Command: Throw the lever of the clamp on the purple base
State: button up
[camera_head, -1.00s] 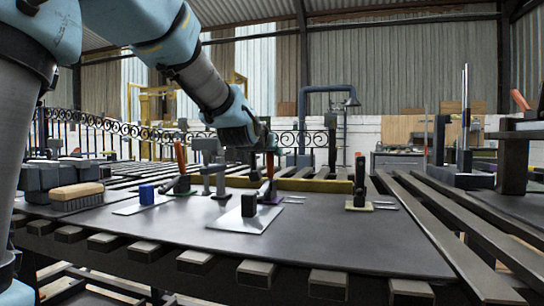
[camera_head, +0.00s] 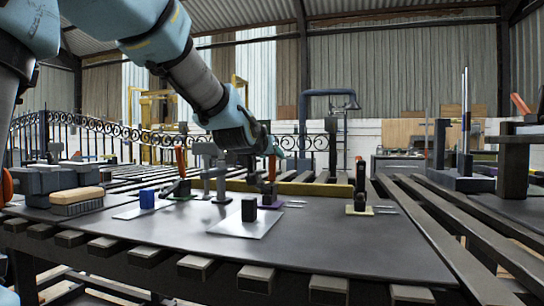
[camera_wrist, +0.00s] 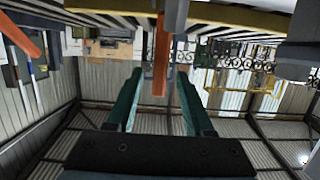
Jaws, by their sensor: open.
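The clamp on the purple base (camera_head: 271,205) stands on the dark table, just behind a pale plate. Its orange lever (camera_head: 271,169) stands roughly upright, its upper part partly hidden by my gripper. My gripper (camera_head: 274,149) is at the lever's top end. In the wrist view, which looks upside down, the two teal fingers of my gripper (camera_wrist: 158,92) are apart. The orange lever (camera_wrist: 160,60) shows between them, with a gap on both sides. I cannot tell whether either finger touches it.
Another clamp with an orange lever (camera_head: 181,160) stands to the left, and a clamp on a yellow-green base (camera_head: 359,209) to the right. A dark green block (camera_head: 249,209) stands in front, a blue block (camera_head: 147,198) and a brush (camera_head: 77,199) further left. The front right tabletop is clear.

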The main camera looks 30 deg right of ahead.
jog(key=p+v, duration=0.1)
jog(key=v, duration=0.8)
